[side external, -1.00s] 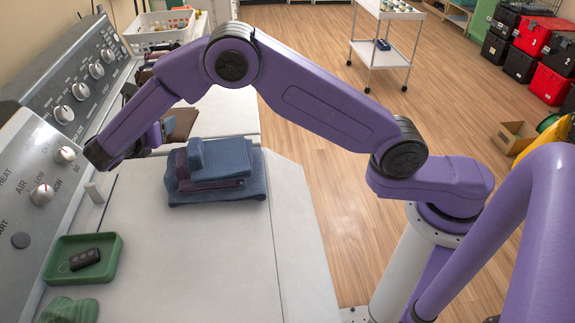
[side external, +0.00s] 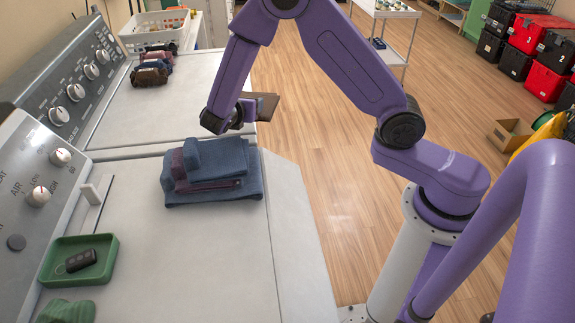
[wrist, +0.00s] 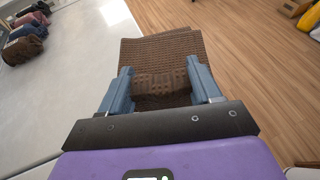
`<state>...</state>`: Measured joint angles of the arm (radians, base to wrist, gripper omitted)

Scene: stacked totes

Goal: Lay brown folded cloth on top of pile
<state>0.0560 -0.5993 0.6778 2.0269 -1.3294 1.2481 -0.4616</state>
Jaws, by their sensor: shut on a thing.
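The brown folded cloth (wrist: 160,50) is held between the two blue-grey fingers of my gripper (wrist: 164,88) in the wrist view. In the side view the cloth (side external: 266,105) sticks out to the right of my gripper (side external: 246,108), raised near the right edge of the far machine top. The pile (side external: 215,188) of folded cloths lies on the near machine top: blue at the bottom, dark purple, then blue, with a small blue roll at its left. My gripper is beyond the pile and above its level, apart from it.
Several rolled cloths (side external: 152,70) lie at the far left, before a white basket (side external: 155,28). A green tray (side external: 80,262) with a dark key fob sits at the near left beside the control panel.

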